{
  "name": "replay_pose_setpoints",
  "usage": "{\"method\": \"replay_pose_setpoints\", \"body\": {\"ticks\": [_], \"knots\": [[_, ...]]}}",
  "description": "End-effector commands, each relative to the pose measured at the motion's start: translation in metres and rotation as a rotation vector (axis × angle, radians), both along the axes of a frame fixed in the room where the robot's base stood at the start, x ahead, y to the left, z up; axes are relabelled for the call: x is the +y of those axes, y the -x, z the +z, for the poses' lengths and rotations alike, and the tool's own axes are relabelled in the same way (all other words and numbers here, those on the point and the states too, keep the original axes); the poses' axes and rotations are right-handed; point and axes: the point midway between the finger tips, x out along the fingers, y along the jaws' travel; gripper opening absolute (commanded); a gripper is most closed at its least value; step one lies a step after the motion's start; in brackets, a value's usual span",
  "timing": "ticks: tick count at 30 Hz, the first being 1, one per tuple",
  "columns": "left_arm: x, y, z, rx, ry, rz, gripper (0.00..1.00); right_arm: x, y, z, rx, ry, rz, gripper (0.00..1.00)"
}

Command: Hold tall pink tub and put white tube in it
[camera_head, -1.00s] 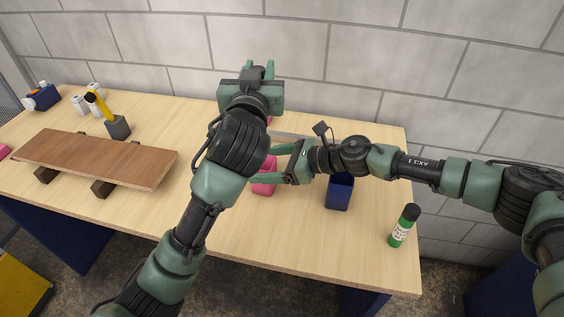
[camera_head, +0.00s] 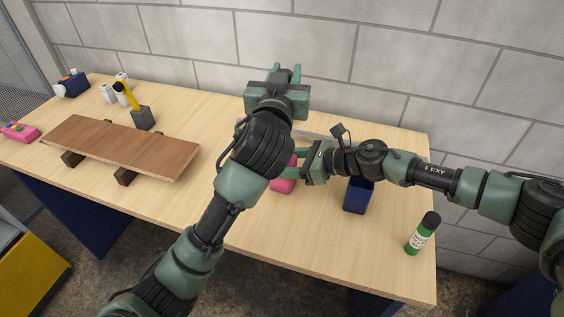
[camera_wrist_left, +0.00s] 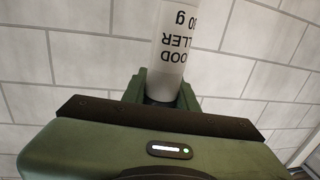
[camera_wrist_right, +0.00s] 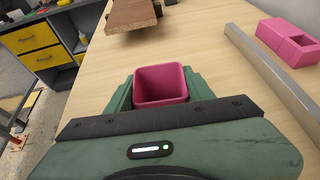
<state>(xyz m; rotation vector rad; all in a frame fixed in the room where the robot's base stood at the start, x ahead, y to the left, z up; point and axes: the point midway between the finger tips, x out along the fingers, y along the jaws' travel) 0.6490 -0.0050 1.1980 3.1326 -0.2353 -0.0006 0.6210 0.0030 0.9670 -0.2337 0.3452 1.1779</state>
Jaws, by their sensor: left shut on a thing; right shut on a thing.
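The tall pink tub (camera_head: 284,184) stands on the table, partly hidden by my arms in the head view. My right gripper (camera_head: 298,165) is shut on it. In the right wrist view the tub (camera_wrist_right: 161,85) shows its square open top, empty, between the fingers of my right gripper (camera_wrist_right: 160,92). My left gripper (camera_head: 286,74) is raised beyond the tub toward the wall. In the left wrist view my left gripper (camera_wrist_left: 161,95) is shut on the white tube (camera_wrist_left: 176,45), which has black lettering. The tube is hidden in the head view.
A blue bin (camera_head: 358,196) stands right of the tub, and a green bottle with a black cap (camera_head: 422,234) near the right edge. A brown board (camera_head: 120,146) lies on blocks at left. A metal bar (camera_wrist_right: 270,75) and another pink container (camera_wrist_right: 290,41) lie near the tub.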

Motion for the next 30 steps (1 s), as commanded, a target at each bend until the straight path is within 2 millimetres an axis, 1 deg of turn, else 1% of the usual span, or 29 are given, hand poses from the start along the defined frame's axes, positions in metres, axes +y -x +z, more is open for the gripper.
{"method": "replay_pose_setpoints", "body": {"ticks": [1,30], "knots": [[0.000,0.000,-0.005,0.002,0.000,0.001,0.00,0.000,0.000,0.000,0.000,0.000,0.000,0.13],[0.000,0.000,-0.073,0.002,0.002,0.001,0.00,0.000,0.000,0.000,0.000,0.000,0.000,0.13]]}}
